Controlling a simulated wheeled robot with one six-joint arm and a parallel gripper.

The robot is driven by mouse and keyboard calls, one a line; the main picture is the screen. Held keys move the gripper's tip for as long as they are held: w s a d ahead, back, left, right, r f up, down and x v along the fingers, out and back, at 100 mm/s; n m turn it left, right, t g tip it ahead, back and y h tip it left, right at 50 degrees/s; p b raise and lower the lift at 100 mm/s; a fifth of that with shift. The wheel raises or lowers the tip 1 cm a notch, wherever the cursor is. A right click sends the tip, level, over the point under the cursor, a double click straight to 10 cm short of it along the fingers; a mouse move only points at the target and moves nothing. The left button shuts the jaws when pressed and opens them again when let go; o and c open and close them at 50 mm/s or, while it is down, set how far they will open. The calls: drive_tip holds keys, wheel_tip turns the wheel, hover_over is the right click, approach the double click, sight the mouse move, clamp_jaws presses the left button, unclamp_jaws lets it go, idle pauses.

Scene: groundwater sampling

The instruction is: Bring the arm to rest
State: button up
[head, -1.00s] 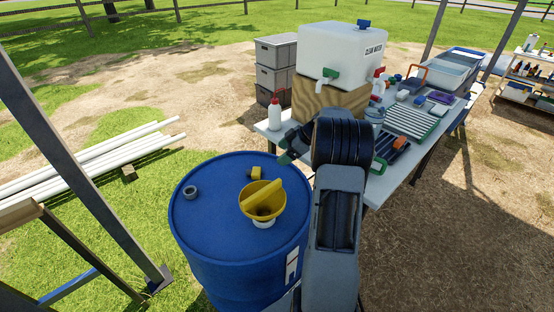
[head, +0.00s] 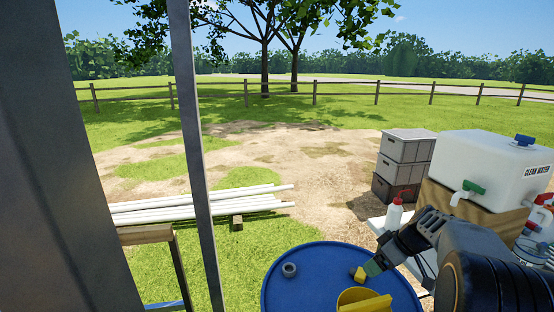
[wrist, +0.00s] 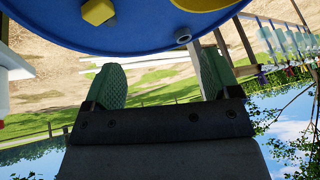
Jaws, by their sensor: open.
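My gripper (head: 374,267) is at the end of my arm at the lower right of the head view, by the blue drum (head: 285,302). In the wrist view, its two green fingers (wrist: 160,78) stand wide apart with nothing between them. The arm is bent, with a dark, thick joint at the lower right corner. A small yellow block (head: 358,273) on the drum top appears close beside the fingertips in the head view. In the wrist view the block (wrist: 98,11) is beyond the left finger, apart from it.
The drum top also holds a yellow funnel (head: 364,301), cut off below, and a grey ring (head: 289,269). At right are a spray bottle (head: 394,214), a clean water tank (head: 490,165) and stacked grey crates (head: 404,165). White pipes (head: 200,205) and a metal post (head: 196,150) are left.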

drive_tip(key=s+a+r+m+h+p, duration=0.1)
drive_tip(key=s+a+m, duration=0.3)
drive_tip(key=s, duration=0.5)
drive_tip(key=s+a+r+m+h+p, duration=0.1)
drive_tip(key=s+a+r+m+h, duration=0.2)
drive_tip(key=s+a, duration=0.5)
drive_tip(key=shift+s+a+m+h+p, duration=0.25)
drive_tip(key=shift+s+m+h+p, duration=0.2)
drive_tip(key=shift+s+h, duration=0.25)
